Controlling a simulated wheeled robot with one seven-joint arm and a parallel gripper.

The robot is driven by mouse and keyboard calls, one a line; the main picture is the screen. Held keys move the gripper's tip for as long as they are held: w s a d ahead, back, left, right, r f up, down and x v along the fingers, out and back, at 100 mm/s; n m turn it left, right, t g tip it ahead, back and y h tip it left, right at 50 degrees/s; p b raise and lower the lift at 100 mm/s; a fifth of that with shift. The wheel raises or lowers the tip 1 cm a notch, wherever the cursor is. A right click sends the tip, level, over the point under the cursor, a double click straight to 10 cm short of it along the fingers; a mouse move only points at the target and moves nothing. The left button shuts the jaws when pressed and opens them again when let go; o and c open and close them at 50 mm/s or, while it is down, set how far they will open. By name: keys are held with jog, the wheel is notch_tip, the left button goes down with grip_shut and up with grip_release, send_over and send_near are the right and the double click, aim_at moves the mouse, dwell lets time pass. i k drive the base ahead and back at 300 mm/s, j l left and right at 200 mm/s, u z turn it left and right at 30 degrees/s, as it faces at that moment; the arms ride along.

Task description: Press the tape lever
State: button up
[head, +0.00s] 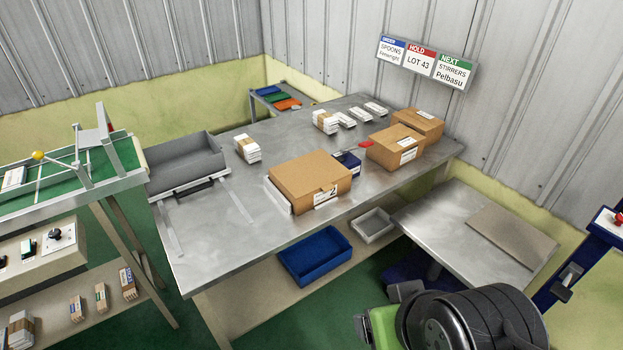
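A blue tape machine (347,162) stands on the metal table behind the large carton, which hides part of it. A lever with a red end (364,146) sticks out from it to the right, raised at a slant, close to the cartons behind. The large brown carton (308,183), closed and labelled 2, sits in front of the machine. My gripper is not in view; only dark, rounded parts, which look like my arm, show at the bottom right.
Two brown cartons (395,148) stand right of the lever. White bundles (325,121) lie at the back of the metal table (215,262). A grey tray (186,166) is at left. A lower side table (440,220) holds flat cardboard. The table's front left is clear.

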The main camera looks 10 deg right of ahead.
aim_at(365, 144)
jog(key=i+l+u, duration=0.25)
jog(key=i+u, duration=0.2)
jog(key=i+l+u, duration=0.95)
jog(key=l+u, duration=0.3)
jog(key=l, duration=0.25)
